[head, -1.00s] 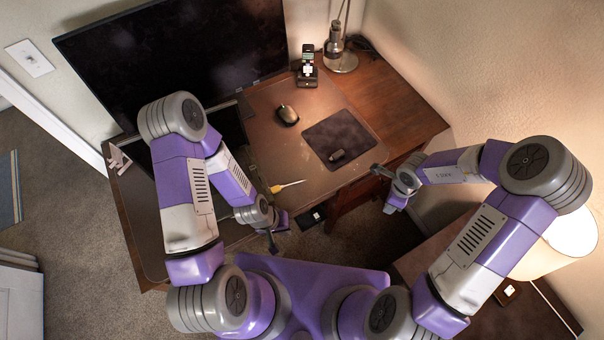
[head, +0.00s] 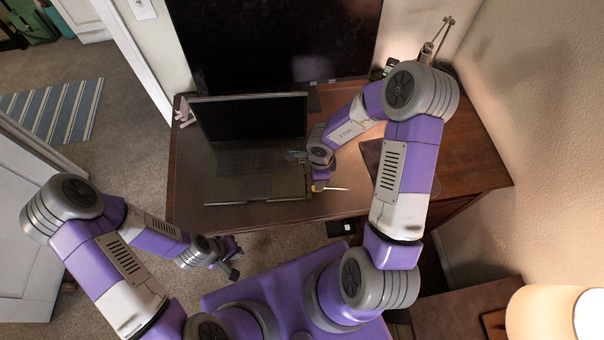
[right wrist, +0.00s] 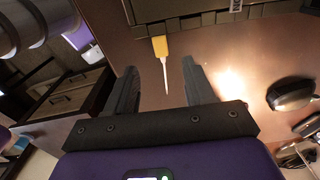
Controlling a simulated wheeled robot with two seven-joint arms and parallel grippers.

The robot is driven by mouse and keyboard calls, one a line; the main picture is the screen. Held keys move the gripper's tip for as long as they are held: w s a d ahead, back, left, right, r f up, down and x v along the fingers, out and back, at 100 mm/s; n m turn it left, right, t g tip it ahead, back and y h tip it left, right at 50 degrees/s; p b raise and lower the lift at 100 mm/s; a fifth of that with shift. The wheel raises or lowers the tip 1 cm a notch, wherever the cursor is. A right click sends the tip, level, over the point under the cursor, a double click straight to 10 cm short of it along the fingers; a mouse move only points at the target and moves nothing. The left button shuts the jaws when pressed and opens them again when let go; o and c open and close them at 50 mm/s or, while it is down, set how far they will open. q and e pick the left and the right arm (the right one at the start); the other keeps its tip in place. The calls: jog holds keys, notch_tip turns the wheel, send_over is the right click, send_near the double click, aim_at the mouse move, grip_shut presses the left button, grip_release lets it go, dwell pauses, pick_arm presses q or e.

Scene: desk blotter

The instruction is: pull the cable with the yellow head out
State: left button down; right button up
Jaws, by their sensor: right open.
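The yellow cable head (head: 318,187) is at the right edge of the open laptop (head: 230,187), near its front corner. Its thin white cable (head: 336,189) points right over the desk. In the right wrist view the yellow head (right wrist: 160,47) touches the laptop's side, and the white cable (right wrist: 166,78) shows between my fingers. My right gripper (right wrist: 158,68) is open and empty, its tips just short of the yellow head; its height above the desk is unclear. My left gripper (head: 234,262) is in front of the desk, away from the cable; its jaw opening is unclear.
A monitor (head: 270,40) stands behind the laptop. A dark mouse (right wrist: 291,94) lies on the blotter right of the cable in the right wrist view. A lamp (head: 428,50) stands at the back right, partly behind my right arm.

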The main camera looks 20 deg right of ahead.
notch_tip(320, 180, down, 7)
jog(key=b, duration=0.3)
jog(key=shift+w+f, duration=0.1)
jog(key=shift+f, duration=0.1)
jog(key=shift+a, duration=0.1)
jog(key=shift+c, duration=0.4)
grip_shut()
